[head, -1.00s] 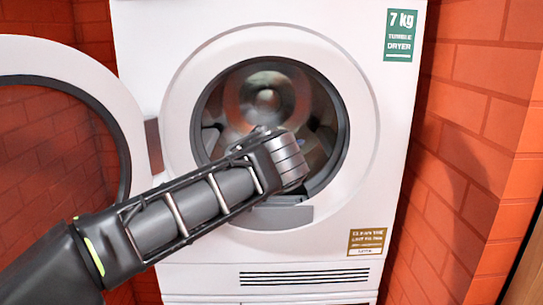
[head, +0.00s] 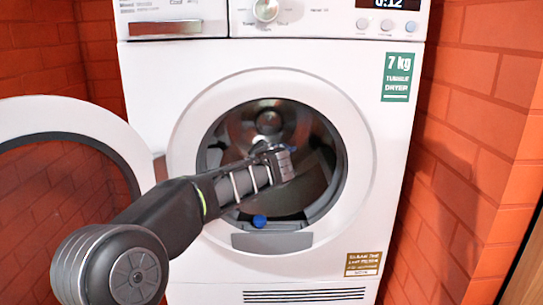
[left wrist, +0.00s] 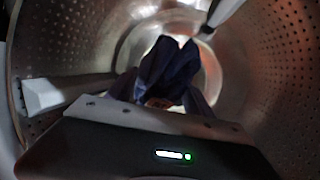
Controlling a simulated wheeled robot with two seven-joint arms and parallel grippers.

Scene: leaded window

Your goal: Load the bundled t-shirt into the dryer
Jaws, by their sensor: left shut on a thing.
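The white dryer (head: 386,185) faces me with its round door (head: 85,112) swung open to the left. My left arm reaches through the opening. My left gripper (left wrist: 165,101) is inside the metal drum (left wrist: 100,57) and shut on the dark blue bundled t-shirt (left wrist: 172,68), which stands up in folds beyond the gripper body. In the head view my wrist hides the fingertips and most of the cloth. Small bright blue patches show beside the wrist and at the lower lip of the opening; I cannot tell whether they are the t-shirt. My right gripper is not in view.
Pale drum paddles (left wrist: 55,92) stick out from the perforated drum wall, one left and one upper right. The grey-black opening rim (head: 342,180) surrounds my arm. Orange-red brick walls (head: 480,120) stand close on both sides.

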